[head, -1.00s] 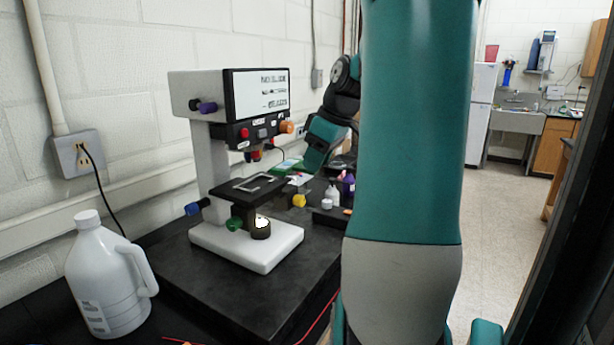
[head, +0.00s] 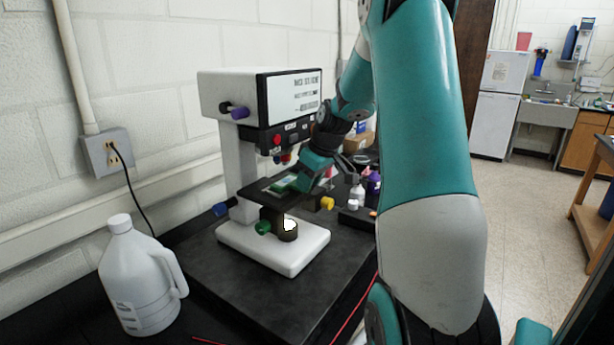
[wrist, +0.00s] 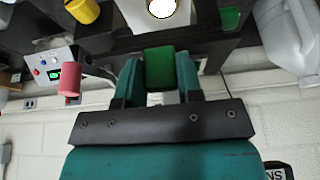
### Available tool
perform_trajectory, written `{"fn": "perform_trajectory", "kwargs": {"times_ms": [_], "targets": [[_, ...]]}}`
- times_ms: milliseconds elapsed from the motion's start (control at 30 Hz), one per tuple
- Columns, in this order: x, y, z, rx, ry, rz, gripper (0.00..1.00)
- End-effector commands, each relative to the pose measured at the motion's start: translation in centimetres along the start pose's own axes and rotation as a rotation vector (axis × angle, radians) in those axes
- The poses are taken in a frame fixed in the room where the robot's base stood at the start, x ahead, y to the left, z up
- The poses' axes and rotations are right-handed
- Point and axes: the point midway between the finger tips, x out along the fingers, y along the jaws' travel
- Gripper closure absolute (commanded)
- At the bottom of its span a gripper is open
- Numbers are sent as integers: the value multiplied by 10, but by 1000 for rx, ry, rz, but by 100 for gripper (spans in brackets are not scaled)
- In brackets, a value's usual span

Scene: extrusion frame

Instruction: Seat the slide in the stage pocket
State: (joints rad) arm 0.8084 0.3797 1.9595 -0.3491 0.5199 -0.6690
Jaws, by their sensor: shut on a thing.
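The microscope's black stage (head: 262,196) stands above a white base. A green piece, which I take to be the slide's grip (head: 287,183), shows at the stage's near right part, beside my gripper (head: 304,178). In the wrist view, my gripper (wrist: 159,75) is shut on this green block (wrist: 159,66), one teal finger on each side. The slide's glass and the pocket are mostly hidden by the gripper and the low angle. I cannot tell whether the slide lies in the pocket or just above it.
The microscope head (head: 255,95) with its objectives hangs close above the stage. A white jug (head: 135,275) stands at front left. Small bottles (head: 357,195) stand to the right.

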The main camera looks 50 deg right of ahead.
Motion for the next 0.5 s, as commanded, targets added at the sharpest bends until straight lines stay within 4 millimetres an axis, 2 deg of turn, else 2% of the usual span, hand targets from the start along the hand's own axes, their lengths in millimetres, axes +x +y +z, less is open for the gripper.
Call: {"fn": "perform_trajectory", "kwargs": {"times_ms": [467, 500], "targets": [[12, 0, -1, 0, 0, 1, 93], [11, 0, -2, -1, 0, 1, 62]]}}
